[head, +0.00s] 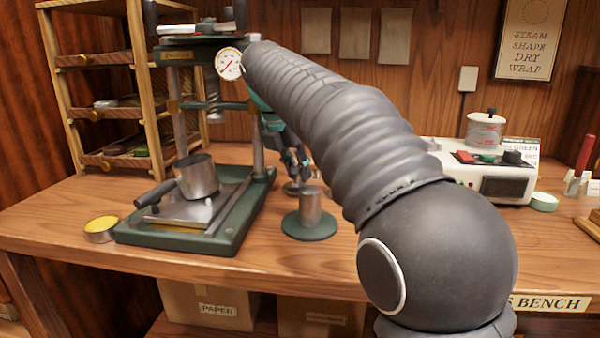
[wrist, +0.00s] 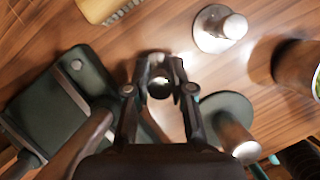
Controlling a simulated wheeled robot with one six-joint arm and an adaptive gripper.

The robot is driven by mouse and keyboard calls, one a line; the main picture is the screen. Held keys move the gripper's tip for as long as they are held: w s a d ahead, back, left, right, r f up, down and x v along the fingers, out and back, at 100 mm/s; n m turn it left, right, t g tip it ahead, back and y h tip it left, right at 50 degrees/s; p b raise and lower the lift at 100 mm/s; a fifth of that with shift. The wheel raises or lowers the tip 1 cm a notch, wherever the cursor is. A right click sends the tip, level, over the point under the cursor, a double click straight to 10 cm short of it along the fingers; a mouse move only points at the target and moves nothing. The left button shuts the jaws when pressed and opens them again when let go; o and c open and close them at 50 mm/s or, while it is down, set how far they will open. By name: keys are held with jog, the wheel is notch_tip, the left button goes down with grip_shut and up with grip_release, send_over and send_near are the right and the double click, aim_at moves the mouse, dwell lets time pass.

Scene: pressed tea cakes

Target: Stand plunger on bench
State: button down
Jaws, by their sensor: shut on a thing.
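My gripper (head: 292,158) points down over the bench, just right of the press and behind the green-based post. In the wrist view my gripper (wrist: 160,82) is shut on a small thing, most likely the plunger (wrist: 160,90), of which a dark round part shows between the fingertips. The rest of the plunger is hidden by the fingers and arm.
The press (head: 262,176) with a metal cup (head: 197,178) stands close on the left. A green-based metal post (head: 311,208) is in front of my gripper. A silver disc with a knob (wrist: 212,35) lies beyond. Bare bench shows between them.

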aim_at(294, 166)
jog(key=shift+w+d+f, duration=0.3)
jog(key=shift+w+f, duration=0.05)
jog(key=shift+f, duration=0.2)
jog(key=c, duration=1)
grip_release()
jog(key=shift+f, duration=0.1)
jog(key=v, duration=0.5)
jog(key=s+a, duration=0.2)
jog(key=s, duration=0.1)
jog(key=s+a, duration=0.6)
jog(key=shift+s, duration=0.1)
